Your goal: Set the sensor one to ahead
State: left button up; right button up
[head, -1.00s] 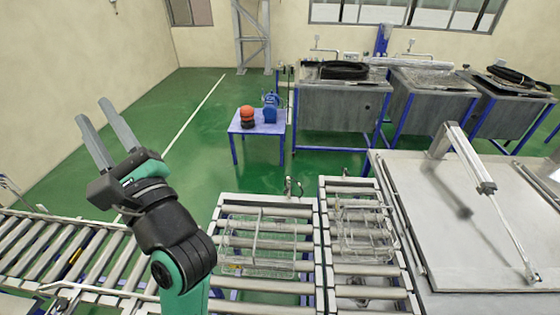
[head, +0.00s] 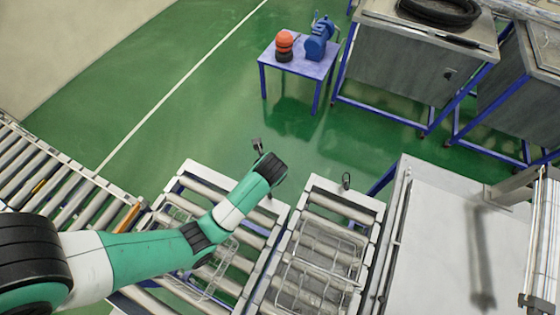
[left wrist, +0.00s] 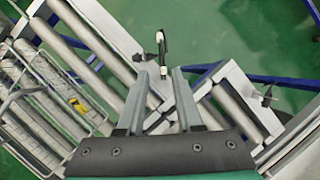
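Two small sensors on stalks stand at the far ends of the roller lanes; I cannot read which is sensor one. The nearer sensor (head: 257,147) shows just beyond my left wrist in the head view. The other sensor (head: 346,180) stands on the right lane and shows dark in the wrist view (left wrist: 267,96). My right gripper is not in view.
Wire baskets lie on the left lane (left wrist: 30,80) and the right lane (head: 325,248). A blue table (head: 300,64) holds an orange-and-black object and a blue machine. Grey tanks stand at the back right. Green floor beyond the lanes is free.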

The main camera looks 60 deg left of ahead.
pick_arm(q)
jog(key=shift+g, duration=0.4)
jog(key=s+x, duration=0.1)
jog(key=x, duration=0.3)
jog(key=b+x, duration=0.1)
jog(key=x, duration=0.4)
jog(key=s+b+x, duration=0.1)
jog(key=x, duration=0.3)
jog(key=shift+s+a+f, duration=0.15)
jog(key=shift+s+f, duration=0.2)
grip_shut()
dwell(0.5)
